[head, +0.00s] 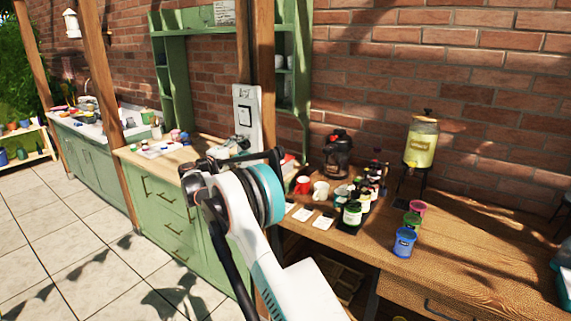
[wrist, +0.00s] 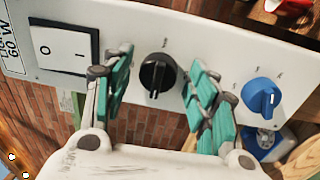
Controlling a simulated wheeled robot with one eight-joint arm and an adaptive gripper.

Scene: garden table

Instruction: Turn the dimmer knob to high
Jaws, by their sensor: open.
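A pale control panel (head: 247,110) is fixed to a wooden post; it fills the upper wrist view (wrist: 140,25). It carries a black round knob (wrist: 158,72) and a blue knob (wrist: 262,98) with a white pointer mark. Small markings surround both knobs but are too small to read, so I cannot tell which is the dimmer. My gripper (wrist: 160,68) is open, with one teal finger on each side of the black knob. Gaps show between the fingers and the knob. The blue knob is right of the right finger. In the head view my arm partly hides the panel's lower end.
A rocker switch (wrist: 64,51) marked O and I sits left of the black knob on the panel. Below stands a wooden counter (head: 455,255) with mugs, jars, a dark lantern-like appliance (head: 337,155) and a drink dispenser (head: 421,143). A green shelf (head: 176,75) is left of the post.

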